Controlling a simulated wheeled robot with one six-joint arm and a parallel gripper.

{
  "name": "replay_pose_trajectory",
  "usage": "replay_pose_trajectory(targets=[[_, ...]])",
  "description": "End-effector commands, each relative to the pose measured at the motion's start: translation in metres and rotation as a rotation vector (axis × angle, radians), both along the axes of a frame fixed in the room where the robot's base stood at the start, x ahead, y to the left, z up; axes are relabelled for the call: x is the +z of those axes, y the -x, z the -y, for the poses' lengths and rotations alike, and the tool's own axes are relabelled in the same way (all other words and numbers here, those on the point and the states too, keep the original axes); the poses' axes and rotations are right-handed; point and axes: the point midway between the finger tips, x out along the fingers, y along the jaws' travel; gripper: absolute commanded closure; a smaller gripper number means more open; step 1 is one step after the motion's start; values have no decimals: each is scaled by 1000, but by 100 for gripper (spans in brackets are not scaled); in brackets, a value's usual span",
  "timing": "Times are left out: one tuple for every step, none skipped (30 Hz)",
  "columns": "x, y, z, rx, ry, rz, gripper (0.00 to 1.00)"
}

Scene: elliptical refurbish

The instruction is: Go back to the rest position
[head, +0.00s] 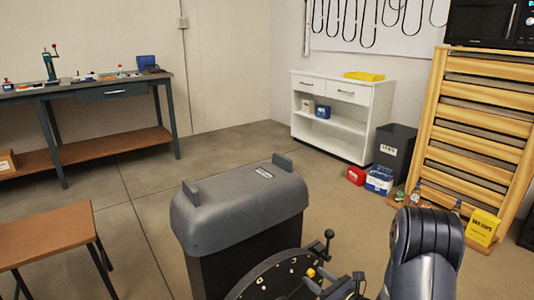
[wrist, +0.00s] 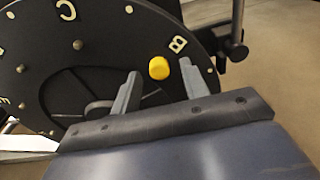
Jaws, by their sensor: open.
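In the wrist view my gripper (wrist: 159,70) is open, with its two grey fingers apart and nothing seen held. A yellow knob (wrist: 159,68) on a black disc (wrist: 45,75) shows between the fingertips in the picture; I cannot tell whether they touch it. Light letters, including C and B, mark the disc. In the head view the disc (head: 262,284) is at the bottom centre, with a yellow knob (head: 311,272). My dark arm stands at the lower right, and the gripper's fingers are not clear there.
A black housing with a grey top (head: 240,205) stands beside the disc. A brown table (head: 45,235) is at left, a workbench (head: 95,90) behind. A white cabinet (head: 345,125), dark bin (head: 393,150) and wooden rack (head: 470,150) stand at right. Floor is clear in the middle.

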Motion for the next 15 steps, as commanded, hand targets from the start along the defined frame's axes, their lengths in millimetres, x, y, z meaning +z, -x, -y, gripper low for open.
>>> replay_pose_trajectory(targets=[[0,0,0,0,0,0,57],[0,0,0,1,0,0,57],[0,0,0,1,0,0,57],[0,1,0,1,0,0,57],[0,1,0,1,0,0,57],[0,1,0,1,0,0,57],[0,0,0,1,0,0,57],[0,0,0,1,0,0,57],[0,0,0,1,1,1,57],[1,1,1,0,1,-1,57],[1,3,2,-1,1,-1,57],[2,6,5,-2,0,-1,57],[3,8,7,-3,0,-1,57],[3,12,9,-3,0,-1,57],[4,16,13,-3,-1,-2,57]])
